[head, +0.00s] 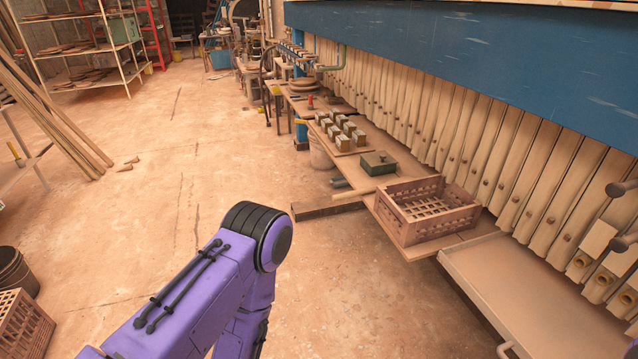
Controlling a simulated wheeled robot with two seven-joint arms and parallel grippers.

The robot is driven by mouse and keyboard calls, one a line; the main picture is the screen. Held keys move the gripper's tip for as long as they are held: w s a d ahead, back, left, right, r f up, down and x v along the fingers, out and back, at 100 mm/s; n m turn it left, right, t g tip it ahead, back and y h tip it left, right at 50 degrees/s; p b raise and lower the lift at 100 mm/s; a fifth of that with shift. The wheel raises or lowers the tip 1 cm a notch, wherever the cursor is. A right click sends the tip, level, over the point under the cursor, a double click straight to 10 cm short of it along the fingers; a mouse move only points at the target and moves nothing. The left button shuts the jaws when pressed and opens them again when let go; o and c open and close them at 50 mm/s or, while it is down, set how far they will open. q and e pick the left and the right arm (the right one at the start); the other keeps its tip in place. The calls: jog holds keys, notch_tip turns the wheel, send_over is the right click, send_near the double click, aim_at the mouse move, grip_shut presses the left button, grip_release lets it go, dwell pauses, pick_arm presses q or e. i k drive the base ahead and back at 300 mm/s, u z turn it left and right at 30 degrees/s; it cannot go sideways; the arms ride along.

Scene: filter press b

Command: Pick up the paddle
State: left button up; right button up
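I cannot clearly make out a paddle. A pale wooden stick-like piece (353,193) lies by the bench edge, left of the crate, and may be the paddle or its handle; I cannot tell. A short dark cylindrical thing (339,182) lies just beyond it. One purple arm of mine rises from the bottom left and bends down at a black joint, well short of the bench. Neither gripper is in view.
A brown slatted crate (405,222) stands on the bench beside the filter press (480,135). A green box (378,163) and several small blocks (343,142) sit farther back. A tray (520,300) is at the lower right. Open floor (150,215) lies left.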

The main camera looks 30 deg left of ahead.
aim_at(359, 193)
jog(key=u, duration=0.4)
jog(key=k, duration=0.55)
jog(key=u, duration=0.6)
jog(key=i, duration=1)
jog(key=u, duration=0.25)
